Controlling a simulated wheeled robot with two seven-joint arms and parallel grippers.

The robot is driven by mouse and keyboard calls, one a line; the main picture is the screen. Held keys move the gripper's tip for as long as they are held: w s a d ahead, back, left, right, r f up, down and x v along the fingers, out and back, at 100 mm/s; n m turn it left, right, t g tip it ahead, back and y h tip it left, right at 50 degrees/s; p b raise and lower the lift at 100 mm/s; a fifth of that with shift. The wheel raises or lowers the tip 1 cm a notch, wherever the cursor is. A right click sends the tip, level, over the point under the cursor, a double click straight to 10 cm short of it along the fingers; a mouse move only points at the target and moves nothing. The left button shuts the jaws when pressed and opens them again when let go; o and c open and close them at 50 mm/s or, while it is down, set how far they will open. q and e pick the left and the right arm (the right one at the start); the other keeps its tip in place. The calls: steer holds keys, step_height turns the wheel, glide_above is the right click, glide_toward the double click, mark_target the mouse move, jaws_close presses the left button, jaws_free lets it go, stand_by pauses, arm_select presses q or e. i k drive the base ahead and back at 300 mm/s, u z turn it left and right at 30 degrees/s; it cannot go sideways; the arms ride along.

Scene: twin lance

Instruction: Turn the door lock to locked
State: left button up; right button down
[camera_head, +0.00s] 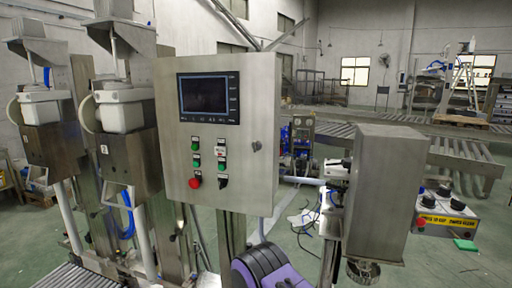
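A grey steel control cabinet (262,95) stands upright in the middle of the view, its front door facing me and looking closed. A small dark door lock (256,146) sits near the right edge of the door. It is too small to tell which way it is turned.
The door also carries a dark screen (208,97), several buttons including a red one (195,183), and a black selector switch (223,182). A steel box (375,190) stands close at right. Filling machines (125,140) stand at left, a roller conveyor (455,150) behind.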

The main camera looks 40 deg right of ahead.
mark_target(256, 146)
steer(key=z, duration=0.3)
steer(key=i, duration=0.2)
steer(key=z, duration=0.95)
